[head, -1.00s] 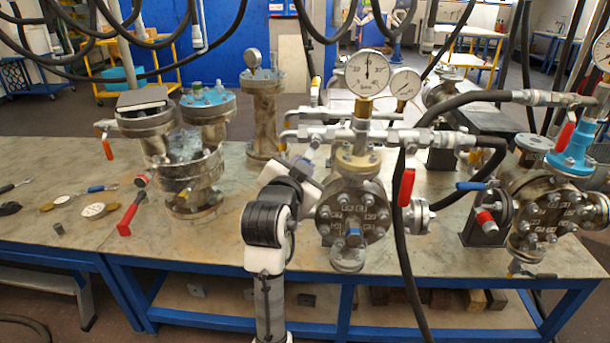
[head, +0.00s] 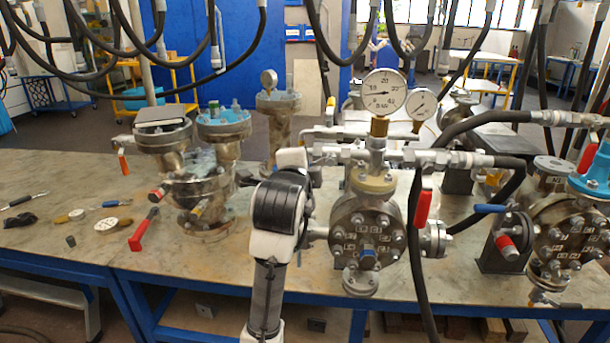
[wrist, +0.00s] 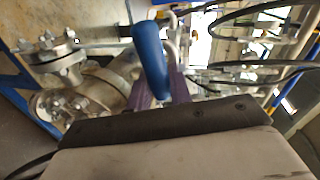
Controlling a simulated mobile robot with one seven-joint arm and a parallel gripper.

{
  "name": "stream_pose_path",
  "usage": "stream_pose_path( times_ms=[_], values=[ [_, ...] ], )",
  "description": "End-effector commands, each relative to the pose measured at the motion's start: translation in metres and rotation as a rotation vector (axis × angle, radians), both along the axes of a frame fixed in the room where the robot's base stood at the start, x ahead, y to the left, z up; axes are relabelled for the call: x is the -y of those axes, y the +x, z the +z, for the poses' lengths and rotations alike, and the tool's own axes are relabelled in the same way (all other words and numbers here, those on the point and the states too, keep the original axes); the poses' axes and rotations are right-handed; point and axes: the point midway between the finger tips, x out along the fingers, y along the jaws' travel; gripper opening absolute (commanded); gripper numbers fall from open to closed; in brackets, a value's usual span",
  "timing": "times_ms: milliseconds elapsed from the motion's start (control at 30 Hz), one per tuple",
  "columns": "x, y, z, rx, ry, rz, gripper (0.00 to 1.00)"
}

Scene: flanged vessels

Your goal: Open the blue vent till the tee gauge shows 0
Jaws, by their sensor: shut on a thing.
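In the wrist view my gripper (wrist: 158,92) is shut on a blue lever handle (wrist: 151,58), seen as a rounded blue bar standing up between the fingers. In the head view my arm hides the gripper and this handle, left of the middle vessel (head: 366,228). The large white gauge (head: 384,93), marked BAR, stands on a brass stem above that vessel. Its needle points roughly left, below the 20 mark at the top; the exact reading is too small to tell. The wrist view also shows bolted metal flanges (wrist: 50,48) beside the gripper.
A smaller gauge (head: 422,105) stands behind the large one. A red lever (head: 422,208) and a black hose hang right of the vessel. Another blue lever (head: 490,208) is further right. Tools and a red-handled valve (head: 143,230) are on the left bench.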

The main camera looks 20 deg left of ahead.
Motion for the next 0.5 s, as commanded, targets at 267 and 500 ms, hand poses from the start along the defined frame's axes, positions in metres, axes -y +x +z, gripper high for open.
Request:
stream_pose_path(
  times_ms=[267,500],
  values=[
    [-0.0005,-0.0003,0.0074,-0.033,0.122,0.001,0.0],
    [-0.0004,-0.0002,0.0094,-0.044,0.161,0.0,0.0]
  ],
)
